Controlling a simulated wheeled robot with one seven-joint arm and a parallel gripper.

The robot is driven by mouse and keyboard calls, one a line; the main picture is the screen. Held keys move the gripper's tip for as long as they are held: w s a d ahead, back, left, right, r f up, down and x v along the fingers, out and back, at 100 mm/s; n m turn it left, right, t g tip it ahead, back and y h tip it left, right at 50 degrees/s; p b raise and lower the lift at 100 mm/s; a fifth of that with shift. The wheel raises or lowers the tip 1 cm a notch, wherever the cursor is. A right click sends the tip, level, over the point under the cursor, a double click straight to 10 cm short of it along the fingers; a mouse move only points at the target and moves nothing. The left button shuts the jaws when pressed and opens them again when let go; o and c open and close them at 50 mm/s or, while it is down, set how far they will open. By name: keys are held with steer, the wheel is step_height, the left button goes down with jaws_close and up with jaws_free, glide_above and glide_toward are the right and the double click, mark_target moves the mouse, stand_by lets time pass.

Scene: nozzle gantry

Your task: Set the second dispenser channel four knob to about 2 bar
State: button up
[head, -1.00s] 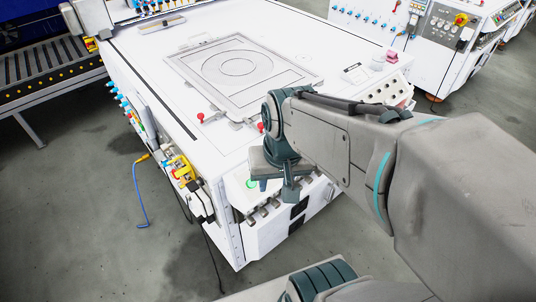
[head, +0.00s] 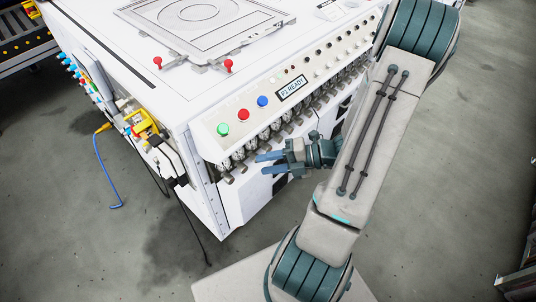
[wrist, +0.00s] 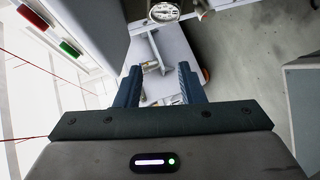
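A row of silver pressure knobs with small gauges (head: 238,167) hangs under the front edge of the white machine's sloped panel in the head view. Labels are too small to read, so I cannot tell which knob is channel four of the second dispenser. My gripper (head: 262,164) is in front of the left part of this row, its blue-grey fingers pointing left. In the wrist view my gripper (wrist: 160,86) has its fingers well apart, with nothing held between them. A round white gauge (wrist: 163,12) shows beyond the fingertips at the top; its reading is not legible.
The panel carries a green button (head: 223,129), a red button (head: 243,115), a blue button (head: 262,101) and a "P1 READY" display (head: 292,88). Yellow and black connectors (head: 146,128) and a blue cable (head: 105,170) are at the machine's left side.

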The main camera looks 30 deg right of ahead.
steer(key=d+f+m+t+h+b, duration=0.1)
steer(key=d+f+m+t+b, duration=0.1)
steer(key=d+f+m+t, duration=0.55)
steer(key=m+t+h+b, duration=0.25)
steer(key=m+h, duration=0.35)
steer(key=m, duration=0.8)
glide_toward(269, 149)
steer(key=x, duration=0.3)
steer(key=b+x, duration=0.1)
steer(key=x, duration=0.3)
steer(key=b+x, duration=0.1)
steer(key=x, duration=0.2)
steer(key=shift+w+f, duration=0.2)
steer(key=shift+f, duration=0.1)
steer(key=c, duration=0.7)
